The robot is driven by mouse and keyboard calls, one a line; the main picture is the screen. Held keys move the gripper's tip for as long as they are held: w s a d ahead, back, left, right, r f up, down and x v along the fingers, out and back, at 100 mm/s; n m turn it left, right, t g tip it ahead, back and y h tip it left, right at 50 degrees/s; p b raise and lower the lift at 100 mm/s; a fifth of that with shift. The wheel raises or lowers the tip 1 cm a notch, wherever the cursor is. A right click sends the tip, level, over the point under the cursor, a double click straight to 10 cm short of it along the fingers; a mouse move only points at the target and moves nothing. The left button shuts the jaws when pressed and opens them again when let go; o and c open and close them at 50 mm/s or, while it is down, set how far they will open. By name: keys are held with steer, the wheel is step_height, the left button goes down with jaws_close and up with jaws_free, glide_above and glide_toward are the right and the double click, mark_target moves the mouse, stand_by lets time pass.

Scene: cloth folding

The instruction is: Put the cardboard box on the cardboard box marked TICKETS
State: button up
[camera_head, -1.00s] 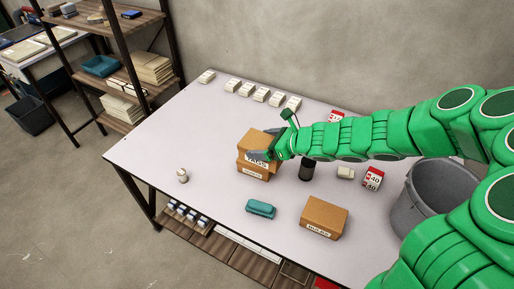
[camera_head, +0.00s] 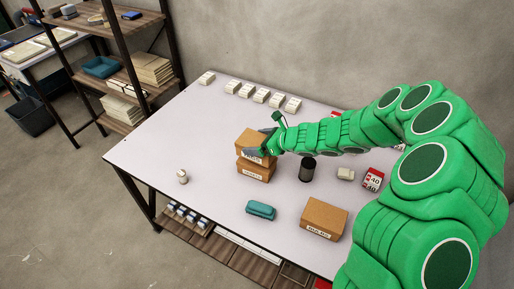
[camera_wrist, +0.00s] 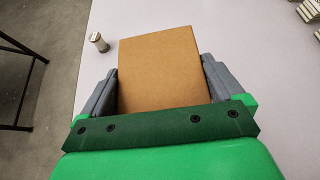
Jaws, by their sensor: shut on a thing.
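My gripper (camera_head: 264,143) is shut on a brown cardboard box (camera_head: 251,138) with a white label on its front. In the wrist view the box (camera_wrist: 160,60) sits between the two grey fingers of my gripper (camera_wrist: 158,80). A second brown cardboard box (camera_head: 252,174) stands on the table directly below the held one; its small label is too blurred to read for certain. The held box is over it, with a thin strip of the lower box's top showing; I cannot tell whether they touch.
On the white table (camera_head: 150,150) are a black cup (camera_head: 307,170), a teal object (camera_head: 261,210), a brown box marked BULBS (camera_head: 324,218), a small pale cylinder (camera_head: 183,176) and red-white number cards (camera_head: 372,180). Several white blocks (camera_head: 261,95) line the back. The left is mostly clear.

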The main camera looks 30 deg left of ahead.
steer(key=shift+w+a+f, duration=0.15)
steer(key=shift+f, duration=0.1)
steer(key=shift+w+f, duration=0.1)
steer(key=shift+f, duration=1.4)
steer(key=shift+f, duration=0.15)
steer(key=o, duration=0.9)
steer(key=shift+v, duration=0.85)
steer(key=v, duration=1)
